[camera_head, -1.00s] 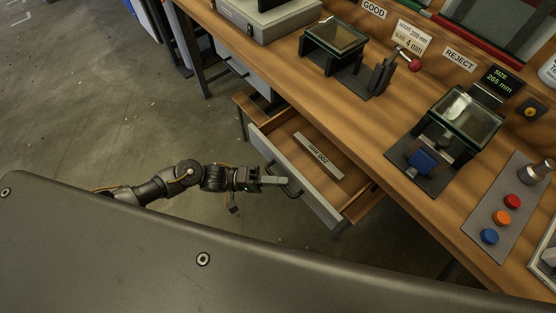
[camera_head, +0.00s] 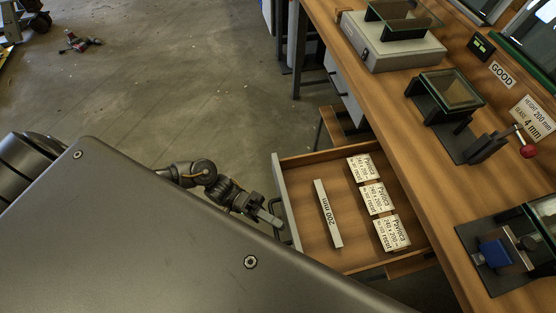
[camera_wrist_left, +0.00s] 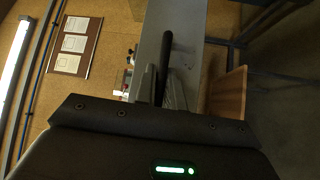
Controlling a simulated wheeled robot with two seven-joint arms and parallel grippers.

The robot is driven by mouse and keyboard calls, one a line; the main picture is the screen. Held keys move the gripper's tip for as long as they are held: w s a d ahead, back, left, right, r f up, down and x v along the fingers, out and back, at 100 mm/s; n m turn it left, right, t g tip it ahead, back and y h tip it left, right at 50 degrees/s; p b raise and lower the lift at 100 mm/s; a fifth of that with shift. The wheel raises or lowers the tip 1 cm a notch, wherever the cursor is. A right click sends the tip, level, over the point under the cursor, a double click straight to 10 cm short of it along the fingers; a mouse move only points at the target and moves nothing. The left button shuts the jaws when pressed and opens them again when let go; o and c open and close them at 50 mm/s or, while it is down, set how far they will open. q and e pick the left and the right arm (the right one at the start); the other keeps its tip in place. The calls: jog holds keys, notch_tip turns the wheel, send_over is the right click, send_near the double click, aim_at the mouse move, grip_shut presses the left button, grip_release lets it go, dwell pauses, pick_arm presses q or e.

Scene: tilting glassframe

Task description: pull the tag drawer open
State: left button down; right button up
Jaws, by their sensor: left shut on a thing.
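The tag drawer (camera_head: 350,248) stands pulled well out from under the wooden bench in the head view. Inside it lie a long strip reading "200 mm" (camera_head: 327,213) and a column of 3 printed tags (camera_head: 376,199). My left gripper (camera_head: 274,219) is shut on the dark bar handle (camera_head: 277,207) at the drawer's grey front (camera_head: 286,197). In the left wrist view the handle (camera_wrist_left: 166,55) runs up from between the jaws, against the grey front panel (camera_wrist_left: 190,28). The fingertips are partly hidden there. My right gripper is not in view.
The bench top (camera_head: 411,130) carries a grey device (camera_head: 392,49), a black stand with a glass pane (camera_head: 450,92) and a blue clamp fixture (camera_head: 494,253). Concrete floor (camera_head: 200,95) lies open to the left of the drawer.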

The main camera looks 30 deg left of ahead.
pick_arm(q)
jog(key=shift+s, duration=0.1)
jog(key=c, duration=1.8)
grip_release()
jog(key=shift+o, duration=0.2)
jog(key=a+f+b, duration=0.1)
jog(key=a+b, duration=0.3)
jog(key=a, duration=0.6)
jog(key=shift+w+a+f, duration=0.2)
jog(key=shift+w+a, duration=0.2)
jog(key=shift+w, duration=0.05)
